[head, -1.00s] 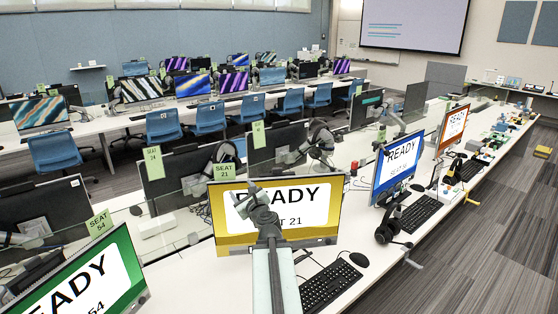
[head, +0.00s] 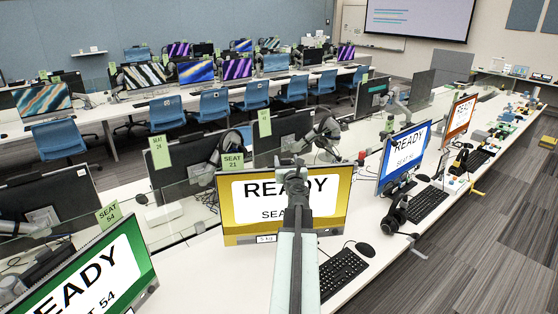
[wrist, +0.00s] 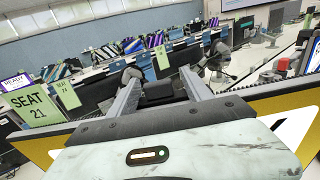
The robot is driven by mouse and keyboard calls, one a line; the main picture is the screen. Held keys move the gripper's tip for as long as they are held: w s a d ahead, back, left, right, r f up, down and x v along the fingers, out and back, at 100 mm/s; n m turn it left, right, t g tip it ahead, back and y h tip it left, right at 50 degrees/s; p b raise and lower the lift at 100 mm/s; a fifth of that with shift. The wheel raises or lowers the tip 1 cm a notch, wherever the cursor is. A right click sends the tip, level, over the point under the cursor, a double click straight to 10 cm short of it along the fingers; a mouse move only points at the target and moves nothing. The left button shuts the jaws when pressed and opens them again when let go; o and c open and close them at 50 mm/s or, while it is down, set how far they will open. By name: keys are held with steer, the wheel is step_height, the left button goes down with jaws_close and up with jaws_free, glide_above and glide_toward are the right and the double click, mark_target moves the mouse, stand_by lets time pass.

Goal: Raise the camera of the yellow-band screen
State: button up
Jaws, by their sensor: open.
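The yellow-band screen (head: 235,215) stands upright on the near desk, reading READY, with a SEAT 21 tag at its top left. My gripper (head: 291,165) is in front of its top edge, near the middle, and hides part of that edge. In the wrist view my open gripper (wrist: 160,76) reaches over the top edge, and the yellow band (wrist: 40,146) shows on both sides. A dark shape (wrist: 158,92) lies between or beyond the fingers; I cannot tell whether it is the screen's camera or something behind. I cannot make out the camera in the head view.
A green-band screen (head: 135,262) stands at the left and a blue-band screen (head: 385,170) at the right. A keyboard (head: 342,272), a mouse (head: 365,249) and a headset (head: 394,208) lie on the desk. Dark monitors (head: 283,135) stand behind the glass divider. Floor is free at right.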

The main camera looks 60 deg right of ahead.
steer(key=shift+w, duration=0.1)
jaws_close()
stand_by(1.3)
